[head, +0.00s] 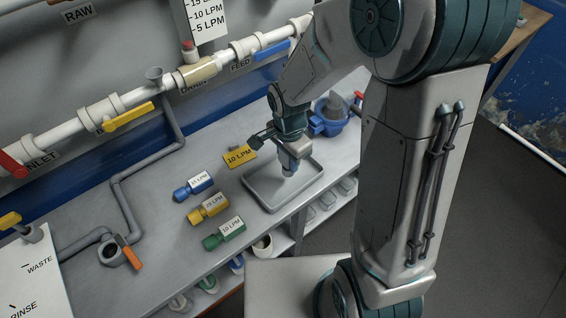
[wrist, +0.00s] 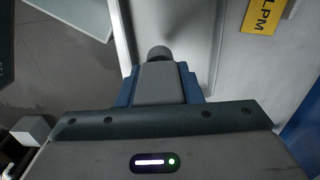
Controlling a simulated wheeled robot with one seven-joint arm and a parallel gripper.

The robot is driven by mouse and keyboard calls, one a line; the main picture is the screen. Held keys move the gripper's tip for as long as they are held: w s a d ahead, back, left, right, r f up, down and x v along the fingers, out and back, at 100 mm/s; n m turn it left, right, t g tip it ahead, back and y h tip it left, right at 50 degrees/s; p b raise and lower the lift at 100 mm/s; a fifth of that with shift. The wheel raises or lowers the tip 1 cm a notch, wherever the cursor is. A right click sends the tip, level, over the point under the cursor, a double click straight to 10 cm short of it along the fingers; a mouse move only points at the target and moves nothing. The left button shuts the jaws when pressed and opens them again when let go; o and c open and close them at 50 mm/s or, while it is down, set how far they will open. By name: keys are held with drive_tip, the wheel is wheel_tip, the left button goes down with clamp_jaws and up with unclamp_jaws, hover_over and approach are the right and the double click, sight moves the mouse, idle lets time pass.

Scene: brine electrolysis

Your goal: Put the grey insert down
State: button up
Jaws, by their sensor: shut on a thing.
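My gripper (head: 291,160) points down over the grey metal tray (head: 255,197) on the bench and is shut on the grey insert (head: 289,170). The insert's lower end is over the tray's floor; I cannot tell whether it touches. In the wrist view the insert's rounded grey end (wrist: 159,52) shows just past my gripper (wrist: 160,68), over the pale tray surface (wrist: 185,30). The rest of the insert is hidden by the jaws.
Blue (head: 193,186), yellow (head: 208,208) and green (head: 224,234) labelled fittings lie left of the tray. A yellow "10 LPM" card (head: 239,156) lies behind it. A blue housing (head: 326,122) with a grey cone stands behind right. Pipes (head: 120,190) run along the left.

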drive_tip(key=shift+w+a+f+p, duration=0.1)
drive_tip(key=shift+w+a+f, duration=0.15)
drive_tip(key=shift+f, duration=0.6)
drive_tip(key=shift+w+a+f+p, duration=0.15)
drive_tip(key=shift+w+f, duration=0.15)
drive_tip(key=shift+f, duration=0.6)
drive_tip(key=shift+w+a+f+p, duration=0.15)
drive_tip(key=shift+w+f, duration=0.15)
drive_tip(key=shift+f, duration=0.55)
drive_tip(key=shift+f, duration=0.1)
drive_tip(key=shift+f+b, duration=0.15)
drive_tip(key=shift+b, duration=0.2)
drive_tip(key=o, duration=1.1)
drive_tip(key=shift+c, duration=0.2)
drive_tip(key=shift+r, duration=0.2)
